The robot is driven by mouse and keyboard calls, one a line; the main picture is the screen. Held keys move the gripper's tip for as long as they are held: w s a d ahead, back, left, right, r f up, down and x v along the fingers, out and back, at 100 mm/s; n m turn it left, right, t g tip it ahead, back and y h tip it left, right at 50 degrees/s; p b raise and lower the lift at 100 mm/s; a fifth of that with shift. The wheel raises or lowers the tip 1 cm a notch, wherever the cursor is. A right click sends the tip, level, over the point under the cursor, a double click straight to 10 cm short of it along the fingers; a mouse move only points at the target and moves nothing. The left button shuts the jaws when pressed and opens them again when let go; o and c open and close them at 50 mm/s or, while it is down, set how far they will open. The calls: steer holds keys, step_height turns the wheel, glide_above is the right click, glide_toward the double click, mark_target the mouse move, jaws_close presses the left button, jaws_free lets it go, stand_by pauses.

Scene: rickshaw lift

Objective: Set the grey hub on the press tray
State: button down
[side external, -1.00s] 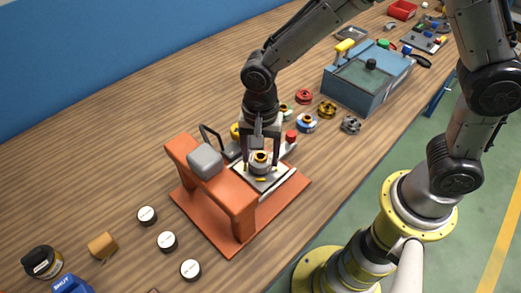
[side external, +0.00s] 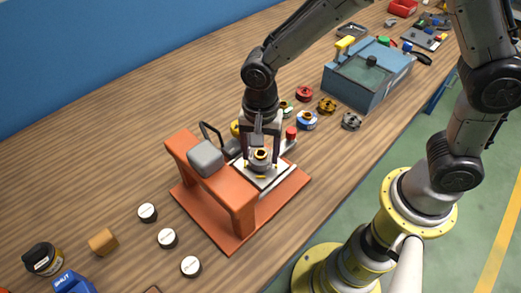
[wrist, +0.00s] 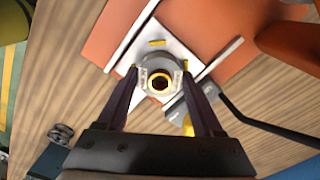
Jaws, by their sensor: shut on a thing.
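The grey hub (side external: 261,161), with a yellow-gold centre, is between the fingers of my gripper (side external: 262,161). In the wrist view the fingers (wrist: 161,76) close on both sides of the hub (wrist: 160,65), and its round bore faces the camera. The hub is over the pale press tray (side external: 272,180), inside the tray's outline; the tray also shows in the wrist view (wrist: 133,51). The hub looks upright and very low at the tray. I cannot tell whether its underside touches the tray.
The orange press frame (side external: 240,205) with a grey block (side external: 206,155) stands close left of my gripper. A dark handle (side external: 211,134) rises behind. Several coloured hubs and a blue box (side external: 360,85) are to the right. White-topped discs (side external: 167,238) lie front left.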

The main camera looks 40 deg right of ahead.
steer(key=shift+f, duration=0.35)
stand_by(1.1)
jaws_free()
stand_by(0.4)
steer(key=shift+r, duration=3.5)
